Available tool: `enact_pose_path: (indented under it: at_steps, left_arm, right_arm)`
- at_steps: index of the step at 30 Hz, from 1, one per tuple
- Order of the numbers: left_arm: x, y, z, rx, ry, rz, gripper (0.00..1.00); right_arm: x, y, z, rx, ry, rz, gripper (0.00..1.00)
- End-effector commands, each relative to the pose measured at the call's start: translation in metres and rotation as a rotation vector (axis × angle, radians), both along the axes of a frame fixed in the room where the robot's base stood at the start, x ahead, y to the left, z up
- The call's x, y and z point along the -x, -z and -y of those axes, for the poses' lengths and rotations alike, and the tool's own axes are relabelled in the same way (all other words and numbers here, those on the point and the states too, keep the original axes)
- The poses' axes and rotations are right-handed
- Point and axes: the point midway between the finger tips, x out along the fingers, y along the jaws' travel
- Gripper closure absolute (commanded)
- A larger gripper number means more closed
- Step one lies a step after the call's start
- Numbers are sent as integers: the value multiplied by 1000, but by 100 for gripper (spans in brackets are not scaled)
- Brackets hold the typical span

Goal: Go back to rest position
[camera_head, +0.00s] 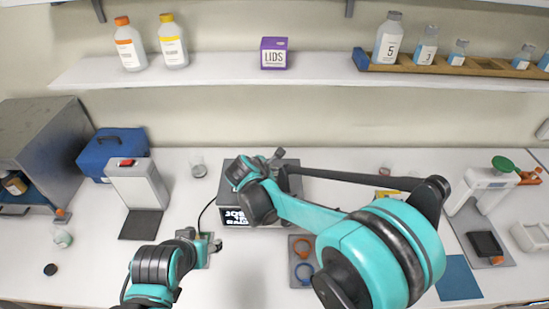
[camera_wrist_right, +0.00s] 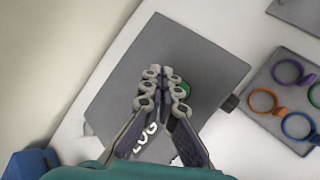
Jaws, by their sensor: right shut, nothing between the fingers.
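My right gripper (camera_wrist_right: 164,74) is shut and empty in the right wrist view, in front of a grey device's flat top (camera_wrist_right: 205,62). A green spot on the device (camera_wrist_right: 185,88) is partly hidden behind the fingers. In the head view the right gripper (camera_head: 279,154) shows small at the device's back edge, and my right arm reaches across from the lower right. My left arm comes in at the lower left. Its gripper (camera_head: 208,246) is low over the table, near a dark cable, and its fingers are too unclear to judge.
The grey device (camera_head: 290,182) has a lit display. Coloured rings (camera_head: 303,272) lie right of it. A white box (camera_head: 137,183), a blue case (camera_head: 112,150) and a grey cabinet (camera_head: 40,135) stand left. A white stand (camera_head: 477,185) is at right. A shelf (camera_head: 220,68) with bottles runs above.

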Motion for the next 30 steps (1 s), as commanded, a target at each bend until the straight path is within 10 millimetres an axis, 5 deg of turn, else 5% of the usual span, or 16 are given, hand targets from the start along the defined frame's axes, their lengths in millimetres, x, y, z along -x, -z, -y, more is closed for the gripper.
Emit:
enact_pose_path:
  at_steps: [6, 11, 21, 30]
  left_arm:
    - [0, 5, 0, 0, 0, 0, 45]
    - [0, 31, 0, 0, 0, 0, 45]
    - [0, 107, 0, 0, 0, 0, 45]
    - [0, 158, 0, 0, 0, 0, 45]
  right_arm:
    - [4, 1, 7, -26, 24, 3, 100]
    - [32, 5, 48, -204, 186, 21, 100]
    - [157, 47, 147, -824, 798, 113, 100]
    - [253, 114, 179, -1293, 1300, 200, 100]
